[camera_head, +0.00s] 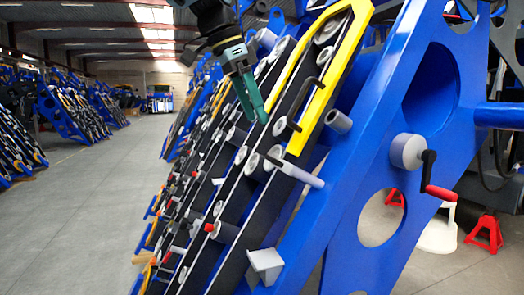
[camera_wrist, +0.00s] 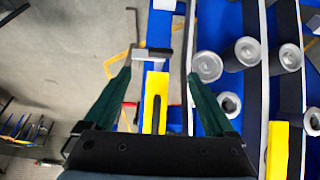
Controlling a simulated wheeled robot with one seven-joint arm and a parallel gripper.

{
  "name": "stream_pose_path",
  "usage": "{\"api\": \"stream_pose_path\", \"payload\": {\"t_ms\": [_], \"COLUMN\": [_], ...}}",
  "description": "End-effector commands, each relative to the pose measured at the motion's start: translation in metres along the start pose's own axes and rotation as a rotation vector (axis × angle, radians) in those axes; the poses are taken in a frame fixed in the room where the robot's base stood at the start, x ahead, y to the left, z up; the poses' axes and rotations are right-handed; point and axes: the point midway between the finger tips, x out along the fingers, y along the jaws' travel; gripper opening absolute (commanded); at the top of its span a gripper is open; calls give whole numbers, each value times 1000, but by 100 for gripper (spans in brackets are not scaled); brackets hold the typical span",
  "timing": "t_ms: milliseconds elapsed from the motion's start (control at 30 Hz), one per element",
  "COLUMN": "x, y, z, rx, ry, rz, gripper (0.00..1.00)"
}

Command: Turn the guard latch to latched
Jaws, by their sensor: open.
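A grey round hub (camera_head: 407,151) with a black crank arm and a red grip (camera_head: 441,193) is on the blue side plate, right of my gripper. It looks like a latch lever, but I cannot tell for sure that it is the guard latch or how it is set. A yellow guard frame (camera_head: 322,98) with a black bar handle (camera_head: 299,103) lies along the sloped chassis. My gripper (camera_head: 258,115) is open, left of the yellow frame. In the wrist view its fingertips (camera_wrist: 160,74) are apart, with a yellow slotted bar (camera_wrist: 154,102) below and between them.
Grey cylindrical posts (camera_wrist: 207,67) stick out right of my fingers in the wrist view. A grey square-ended bracket (camera_head: 265,263) juts out low on the chassis. Red stands (camera_head: 485,235) stand at the right. The grey floor aisle (camera_head: 90,200) at the left is clear.

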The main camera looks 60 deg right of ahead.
Motion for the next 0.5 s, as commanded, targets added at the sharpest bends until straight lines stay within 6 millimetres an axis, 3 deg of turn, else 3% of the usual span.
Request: {"api": "stream_pose_path", "payload": {"t_ms": [300,500], "x": [58,85], "y": [0,-1], "z": [1,1], "rx": [-4,-5], "ry": [-3,-1], "rz": [2,-1], "gripper": [90,90]}}
